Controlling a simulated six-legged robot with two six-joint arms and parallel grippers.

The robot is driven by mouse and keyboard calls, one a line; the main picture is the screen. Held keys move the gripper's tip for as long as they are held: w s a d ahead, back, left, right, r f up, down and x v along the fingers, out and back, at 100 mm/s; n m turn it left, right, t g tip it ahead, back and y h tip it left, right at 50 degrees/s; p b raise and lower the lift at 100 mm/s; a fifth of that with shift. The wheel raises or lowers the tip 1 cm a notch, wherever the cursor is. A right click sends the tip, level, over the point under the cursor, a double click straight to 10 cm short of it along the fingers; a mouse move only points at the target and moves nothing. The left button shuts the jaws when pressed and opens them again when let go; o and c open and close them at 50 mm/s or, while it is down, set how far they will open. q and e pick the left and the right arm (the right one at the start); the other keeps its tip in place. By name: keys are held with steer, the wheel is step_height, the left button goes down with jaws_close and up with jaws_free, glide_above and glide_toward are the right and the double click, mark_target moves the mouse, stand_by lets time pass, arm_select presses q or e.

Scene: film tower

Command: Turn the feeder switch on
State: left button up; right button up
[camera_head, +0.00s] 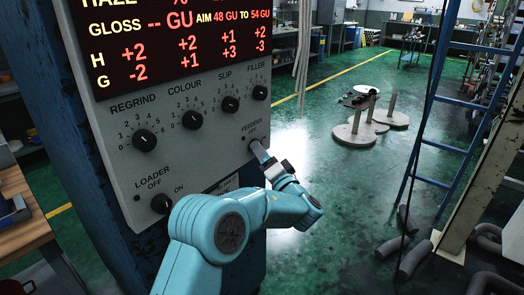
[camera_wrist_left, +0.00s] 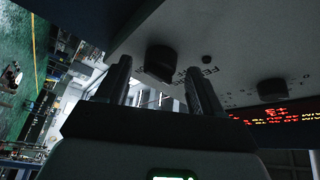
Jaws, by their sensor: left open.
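The feeder switch is a dark round knob (camera_wrist_left: 160,58) under the FEEDERS label on the grey control panel (camera_head: 190,150). In the head view it is at the panel's right edge, mostly hidden by my left gripper (camera_head: 260,152). In the left wrist view my left gripper (camera_wrist_left: 157,76) is open, with its two fingers apart and the knob showing between and just beyond the fingertips. I cannot tell whether a finger touches the knob. The switch's pointer position is not clear. My right gripper is not in view.
The LOADER knob (camera_head: 161,203) sits low on the left of the panel. The REGRIND, COLOUR, SLIP and FILLER dials (camera_head: 230,104) run above, below a red-lit display (camera_head: 180,45). A blue ladder (camera_head: 450,100) stands at the right. Green floor is open right of the panel.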

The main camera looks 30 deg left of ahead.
arm_select(q)
steer(key=shift+w+a+r, duration=0.2)
steer(key=shift+w+a, duration=0.15)
steer(key=shift+a, duration=0.2)
steer(key=c, duration=1)
steer(key=shift+c, duration=0.2)
